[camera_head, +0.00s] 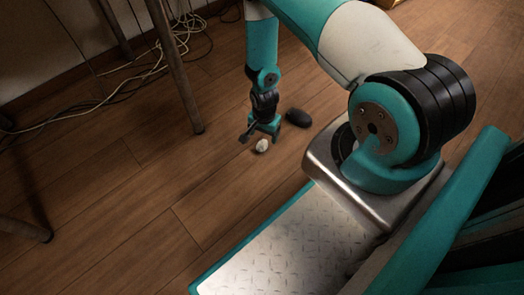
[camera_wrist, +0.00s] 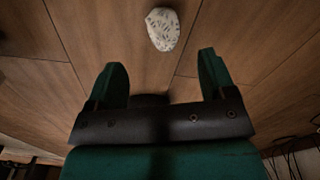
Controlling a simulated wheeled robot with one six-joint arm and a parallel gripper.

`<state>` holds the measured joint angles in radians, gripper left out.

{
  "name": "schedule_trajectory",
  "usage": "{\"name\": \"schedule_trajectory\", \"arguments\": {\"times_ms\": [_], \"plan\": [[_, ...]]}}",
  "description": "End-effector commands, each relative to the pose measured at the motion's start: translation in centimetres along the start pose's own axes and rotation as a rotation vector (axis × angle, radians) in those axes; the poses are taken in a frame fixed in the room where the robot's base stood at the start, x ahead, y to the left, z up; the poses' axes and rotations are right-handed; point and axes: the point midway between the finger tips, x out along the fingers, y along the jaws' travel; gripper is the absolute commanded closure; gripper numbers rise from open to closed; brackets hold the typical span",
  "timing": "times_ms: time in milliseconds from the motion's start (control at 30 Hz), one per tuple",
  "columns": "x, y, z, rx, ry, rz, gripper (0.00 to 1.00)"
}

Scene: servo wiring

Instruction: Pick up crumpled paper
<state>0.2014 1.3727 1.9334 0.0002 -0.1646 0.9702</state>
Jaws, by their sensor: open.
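The crumpled paper (camera_head: 262,146) is a small pale lump on the wooden floor in the head view. In the wrist view the paper (camera_wrist: 162,29) is whitish with dark specks, and lies beyond the fingertips, roughly midway between them sideways. My gripper (camera_head: 262,133) points down close to the paper in the head view. In the wrist view my gripper (camera_wrist: 163,72) is open, its two green fingers spread wide with nothing between them. The paper appears apart from both fingers.
A dark rounded object (camera_head: 298,118) lies on the floor just right of my gripper. Wooden furniture legs (camera_head: 178,75) stand to the left, with tangled cables (camera_head: 150,68) behind them near the wall. The floor left of and in front of the paper is clear.

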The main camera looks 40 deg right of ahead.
Motion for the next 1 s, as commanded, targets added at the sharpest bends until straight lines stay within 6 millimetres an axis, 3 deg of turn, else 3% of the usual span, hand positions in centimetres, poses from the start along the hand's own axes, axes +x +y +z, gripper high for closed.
{"name": "schedule_trajectory", "arguments": {"times_ms": [33, 333, 633, 900, 1000], "plan": [[1.0, 0.0, 0.0, 0.0, 0.0, 0.0, 0.23], [2.5, -0.2, 0.1, -0.001, 0.0, 0.0, 0.23], [6.5, -0.5, 0.3, -0.001, 0.0, 0.0, 0.23], [6.5, -0.5, 0.3, -0.001, 0.0, 0.0, 0.23], [6.5, -0.5, 0.3, 0.0, 0.0, 0.0, 0.44]]}}
